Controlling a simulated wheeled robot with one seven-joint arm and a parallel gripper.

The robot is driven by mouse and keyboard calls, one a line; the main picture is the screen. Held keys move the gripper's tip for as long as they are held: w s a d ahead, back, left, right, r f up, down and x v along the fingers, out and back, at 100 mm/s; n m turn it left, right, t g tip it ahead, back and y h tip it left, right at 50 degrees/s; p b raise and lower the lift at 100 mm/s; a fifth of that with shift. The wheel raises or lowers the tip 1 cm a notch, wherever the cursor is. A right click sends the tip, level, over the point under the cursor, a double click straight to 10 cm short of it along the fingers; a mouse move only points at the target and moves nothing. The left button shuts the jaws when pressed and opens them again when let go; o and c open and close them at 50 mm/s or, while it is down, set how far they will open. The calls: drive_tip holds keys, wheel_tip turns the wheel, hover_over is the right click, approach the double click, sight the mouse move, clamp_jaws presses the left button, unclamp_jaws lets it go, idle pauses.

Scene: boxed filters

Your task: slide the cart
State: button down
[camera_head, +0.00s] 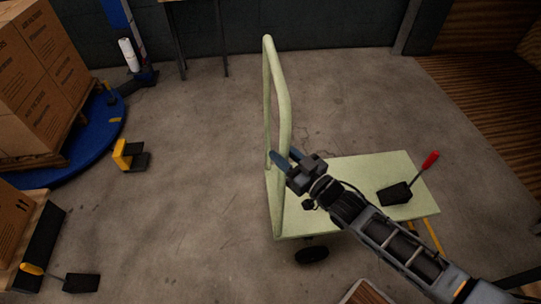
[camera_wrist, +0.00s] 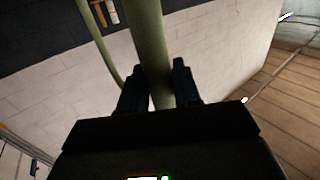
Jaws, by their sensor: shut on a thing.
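The cart (camera_head: 352,172) is a pale green platform cart with a tall looped push handle (camera_head: 282,95) on its left end. It stands on the concrete floor, with one black wheel visible under its near left corner. My gripper (camera_head: 281,160) reaches in from the lower right, over the platform, and is shut on the handle's near upright. In the wrist view the green handle tube (camera_wrist: 153,55) passes between the two dark fingers (camera_wrist: 154,88). The far upright shows beside it, apart from the fingers. My arm hides part of the platform.
A black tool with a red handle (camera_head: 396,192) rests on the platform. Stacked boxes stand at the left by a blue round base (camera_head: 98,137). A yellow and black object (camera_head: 127,155) lies on the floor. Floor left of the cart is mostly clear. Wood slats are at right.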

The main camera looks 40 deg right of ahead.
drive_tip(key=shift+s+d, duration=0.3)
drive_tip(key=shift+d, duration=0.1)
drive_tip(key=c, duration=0.9)
unclamp_jaws()
drive_tip(key=shift+c, duration=0.2)
drive_tip(key=s, duration=0.8)
drive_tip(key=shift+b, duration=0.4)
drive_tip(key=shift+a, duration=0.15)
